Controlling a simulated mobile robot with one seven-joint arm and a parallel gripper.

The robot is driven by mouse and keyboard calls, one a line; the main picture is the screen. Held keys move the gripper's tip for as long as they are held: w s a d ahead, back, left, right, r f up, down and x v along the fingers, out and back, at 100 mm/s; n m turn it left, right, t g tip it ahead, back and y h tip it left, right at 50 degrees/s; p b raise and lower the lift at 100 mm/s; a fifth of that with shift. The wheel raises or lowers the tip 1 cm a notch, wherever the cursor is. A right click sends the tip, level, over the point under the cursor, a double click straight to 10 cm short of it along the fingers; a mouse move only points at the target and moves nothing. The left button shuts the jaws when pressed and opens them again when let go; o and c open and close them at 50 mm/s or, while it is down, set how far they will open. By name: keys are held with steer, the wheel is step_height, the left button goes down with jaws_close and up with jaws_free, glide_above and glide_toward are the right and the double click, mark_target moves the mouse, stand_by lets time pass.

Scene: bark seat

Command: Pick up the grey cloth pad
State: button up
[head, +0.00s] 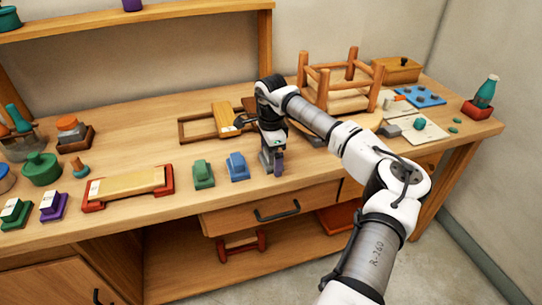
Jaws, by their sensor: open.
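A small flat grey piece (389,130) lies on the right part of the bench, beside a pale board; it looks like the grey cloth pad, but it is too small to be sure. My gripper (270,166) points down near the front edge of the bench, well to the left of that piece. It is open, and its fingers are small in this view. A purple block (279,163) shows right at the fingers, partly hidden; I cannot tell whether they touch it.
A blue block (237,166) and a green block (204,174) stand left of my gripper. A wooden stool frame (340,98) stands behind my arm. The pale board (425,131) and a blue tray (420,96) lie at right. Bare bench shows at back left.

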steer(key=c, duration=1)
steer(key=shift+c, duration=0.2)
steer(key=shift+r, duration=0.1)
step_height(320, 180, up, 20)
steer(key=b, duration=0.3)
